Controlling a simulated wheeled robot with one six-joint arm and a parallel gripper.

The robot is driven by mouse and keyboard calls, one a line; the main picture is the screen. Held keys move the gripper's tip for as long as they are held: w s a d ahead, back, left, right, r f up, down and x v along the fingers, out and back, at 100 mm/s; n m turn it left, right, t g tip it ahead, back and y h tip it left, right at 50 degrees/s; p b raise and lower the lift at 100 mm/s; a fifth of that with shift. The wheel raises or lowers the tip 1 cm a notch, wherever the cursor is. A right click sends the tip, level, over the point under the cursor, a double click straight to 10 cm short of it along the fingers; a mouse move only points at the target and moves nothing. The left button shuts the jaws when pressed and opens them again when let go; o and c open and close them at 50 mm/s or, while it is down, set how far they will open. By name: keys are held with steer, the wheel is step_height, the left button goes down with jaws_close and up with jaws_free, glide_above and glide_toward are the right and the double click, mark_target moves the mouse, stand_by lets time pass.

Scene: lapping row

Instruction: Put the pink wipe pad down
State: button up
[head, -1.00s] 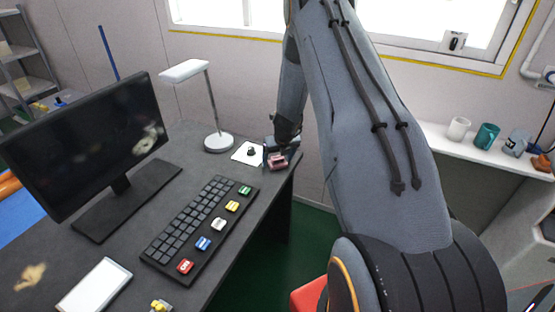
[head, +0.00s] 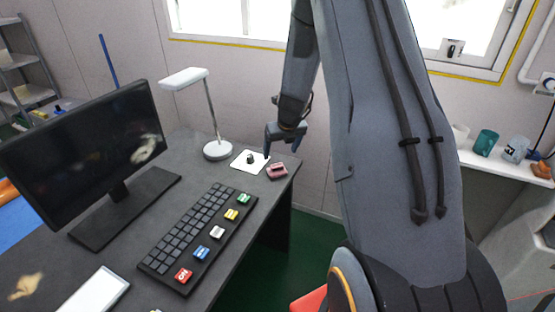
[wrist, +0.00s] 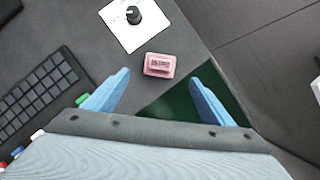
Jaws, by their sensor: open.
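The pink wipe pad (head: 277,171) lies on the dark desk (head: 190,182) near its right edge, just right of a white plate with a black knob. In the wrist view the pad (wrist: 159,65) lies flat, with dark print on its top, and nothing touches it. My gripper (head: 283,150) is open and empty, raised above the desk near the pad. In the wrist view its two blue fingers (wrist: 158,88) are spread wide, with the pad beyond and between their tips.
A white plate with a black knob (head: 250,160), a lamp (head: 217,149) and a keyboard with coloured keys (head: 205,235) are on the desk. A monitor (head: 90,150) stands at left. The desk edge drops to a green floor (head: 300,240). Cups (head: 487,140) stand on a right-hand ledge.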

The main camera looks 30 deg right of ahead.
steer(key=s+a+r+n+g+y, duration=0.1)
steer(key=s+a+r+n, duration=0.3)
steer(key=s+a+n, duration=0.4)
steer(key=s+a+r+n, duration=0.4)
steer(key=a+r+n, duration=0.1)
steer(key=n, duration=0.6)
steer(key=s+a+r+n+g, duration=0.1)
steer(key=s+a+n, duration=0.2)
steer(key=s+n, duration=0.5)
steer(key=s+a+r+n, duration=0.2)
steer(key=s+a+n, duration=0.1)
steer(key=s+n, duration=0.5)
steer(key=shift+s+a+r+n+g, duration=0.15)
steer(key=shift+a+r+n+g, duration=0.2)
steer(key=shift+n, duration=0.75)
steer(key=shift+d+f, duration=0.1)
steer(key=shift+f, duration=0.05)
